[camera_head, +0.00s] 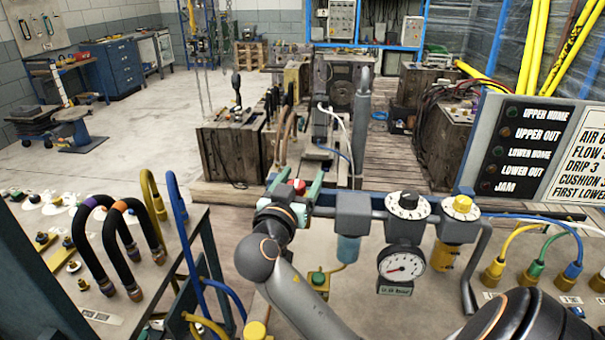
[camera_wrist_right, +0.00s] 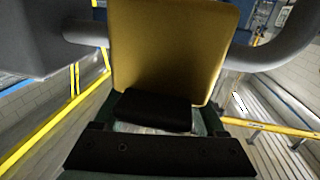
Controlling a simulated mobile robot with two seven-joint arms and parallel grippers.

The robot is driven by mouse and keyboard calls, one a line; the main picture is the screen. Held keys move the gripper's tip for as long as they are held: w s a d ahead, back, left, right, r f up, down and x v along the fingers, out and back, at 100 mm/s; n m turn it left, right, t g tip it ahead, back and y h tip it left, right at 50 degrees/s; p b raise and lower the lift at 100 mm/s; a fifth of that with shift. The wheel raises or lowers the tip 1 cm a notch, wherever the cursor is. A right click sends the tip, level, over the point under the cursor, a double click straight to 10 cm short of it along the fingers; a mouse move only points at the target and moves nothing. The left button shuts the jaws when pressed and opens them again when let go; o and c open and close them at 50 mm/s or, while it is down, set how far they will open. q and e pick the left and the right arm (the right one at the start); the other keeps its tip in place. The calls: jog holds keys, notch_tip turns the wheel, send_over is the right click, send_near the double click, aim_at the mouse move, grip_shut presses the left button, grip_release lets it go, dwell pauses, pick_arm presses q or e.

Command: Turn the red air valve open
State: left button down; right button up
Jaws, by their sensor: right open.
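The red air valve (camera_head: 297,186) shows as a small red knob at the left end of the air line, above the grey pipe. My right gripper (camera_head: 296,184) is open, with its green fingers on either side of the red knob in the head view. I cannot tell whether they touch it. In the right wrist view a broad ochre-yellow block (camera_wrist_right: 178,50) fills the middle, just beyond a black finger pad (camera_wrist_right: 153,110). No red shows there. My left gripper is not in view.
Right of the valve, the air line carries a grey filter unit (camera_head: 351,212), a black-and-white dial (camera_head: 407,205), a round gauge (camera_head: 402,265) and a yellow knob (camera_head: 462,205). Thick black hoses (camera_head: 118,250) arch at left. A signal panel (camera_head: 515,150) stands at right.

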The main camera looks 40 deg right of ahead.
dwell(0.3)
grip_shut()
dwell(0.5)
